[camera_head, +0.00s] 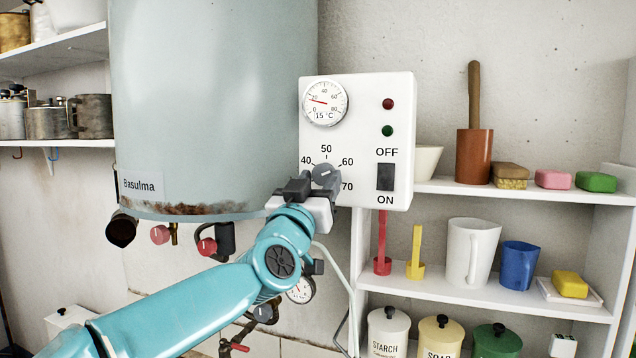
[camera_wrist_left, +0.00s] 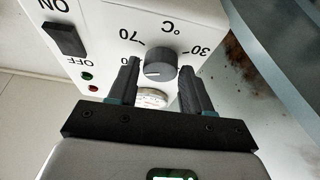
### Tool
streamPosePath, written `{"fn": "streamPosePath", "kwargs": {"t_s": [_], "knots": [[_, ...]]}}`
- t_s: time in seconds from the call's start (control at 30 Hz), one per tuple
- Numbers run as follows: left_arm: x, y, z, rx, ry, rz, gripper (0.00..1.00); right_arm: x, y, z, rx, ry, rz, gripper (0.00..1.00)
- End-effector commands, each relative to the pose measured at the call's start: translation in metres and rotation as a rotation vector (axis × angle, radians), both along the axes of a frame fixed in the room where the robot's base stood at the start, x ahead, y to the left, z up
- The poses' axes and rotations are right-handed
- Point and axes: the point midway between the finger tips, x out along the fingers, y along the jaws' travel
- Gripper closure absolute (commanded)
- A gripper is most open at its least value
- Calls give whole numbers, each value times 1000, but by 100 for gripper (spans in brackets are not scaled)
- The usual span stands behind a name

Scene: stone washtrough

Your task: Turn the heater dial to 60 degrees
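The heater dial (camera_head: 326,174) is a grey round knob low on the white control box (camera_head: 350,110), with 40, 50, 60 and 70 around it. In the left wrist view the dial (camera_wrist_left: 160,66) shows upside down with a pale line on its face; I cannot tell which number it points at. My left gripper (camera_head: 312,184) is at the dial, partly covering its lower left side. In the wrist view the gripper (camera_wrist_left: 159,72) is open, one dark finger on each side of the dial, with narrow gaps visible. My right gripper is not in view.
The box carries a round gauge (camera_head: 325,102) reading 15 °C, red (camera_head: 388,104) and green lamps, and a black switch (camera_head: 385,177). The grey tank (camera_head: 210,90) is left of it. White shelves (camera_head: 500,296) with mugs and soaps stand close on the right.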

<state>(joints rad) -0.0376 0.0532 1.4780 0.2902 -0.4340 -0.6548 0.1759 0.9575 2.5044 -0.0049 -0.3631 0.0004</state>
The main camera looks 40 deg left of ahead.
Motion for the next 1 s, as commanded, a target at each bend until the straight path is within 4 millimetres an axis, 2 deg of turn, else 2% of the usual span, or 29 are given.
{"fn": "streamPosePath", "kwargs": {"t_s": [0.03,0.1,0.43,0.67,0.7,0.77,1.0], "knots": [[0,0,0,0,-1,0,68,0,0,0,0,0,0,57],[0,0,0,0,-1,0,88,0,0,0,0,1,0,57],[0,-2,1,-107,-27,0,88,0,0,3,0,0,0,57],[0,-1,1,-111,-29,1,88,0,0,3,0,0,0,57],[0,-1,1,-111,-29,1,52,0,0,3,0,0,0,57],[0,-1,1,-110,-28,1,32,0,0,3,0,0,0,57],[0,-1,1,-110,-28,0,32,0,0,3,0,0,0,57]]}}
